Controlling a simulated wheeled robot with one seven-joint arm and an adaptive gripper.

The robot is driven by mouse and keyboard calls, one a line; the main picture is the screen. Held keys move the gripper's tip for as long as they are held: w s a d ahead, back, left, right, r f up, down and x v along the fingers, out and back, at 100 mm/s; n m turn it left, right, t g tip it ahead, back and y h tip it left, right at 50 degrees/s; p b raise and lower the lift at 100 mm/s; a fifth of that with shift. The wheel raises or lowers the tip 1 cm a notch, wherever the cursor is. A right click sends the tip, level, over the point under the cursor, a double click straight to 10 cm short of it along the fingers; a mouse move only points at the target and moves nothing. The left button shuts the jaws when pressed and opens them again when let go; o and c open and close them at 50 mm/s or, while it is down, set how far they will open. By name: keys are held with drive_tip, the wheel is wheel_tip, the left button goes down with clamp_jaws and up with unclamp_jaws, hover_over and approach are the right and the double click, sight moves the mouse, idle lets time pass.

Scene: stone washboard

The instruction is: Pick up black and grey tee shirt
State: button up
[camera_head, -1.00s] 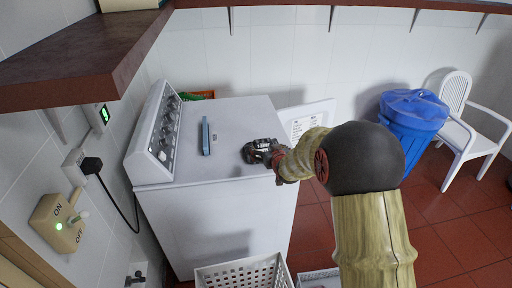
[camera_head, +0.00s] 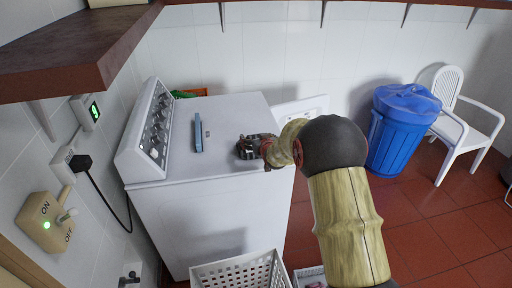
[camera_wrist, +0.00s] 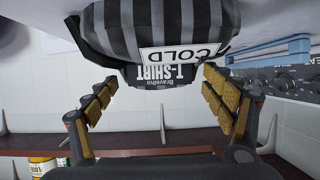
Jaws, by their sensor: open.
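The black and grey striped tee shirt (camera_wrist: 160,35) is bundled up at the top of the wrist view. It carries a white tag reading COLD and lettering reading T-SHIRT. My gripper (camera_wrist: 160,80) is open, with one yellow-padded finger on each side below the shirt in that picture. The fingers do not look closed on it. In the head view my gripper (camera_head: 258,148) is low over the right part of the white machine's top (camera_head: 225,115). There the shirt cannot be told apart from the dark gripper.
A blue item (camera_head: 198,133) lies on the machine left of my gripper. A white basket (camera_head: 240,272) stands on the floor in front. A blue bin (camera_head: 400,135) and a white chair (camera_head: 460,125) stand at right. A brown shelf (camera_head: 80,55) juts out at upper left.

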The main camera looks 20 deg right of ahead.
drive_tip(key=shift+c, duration=0.3)
drive_tip(key=c, duration=1.8)
drive_tip(key=shift+r, duration=0.15)
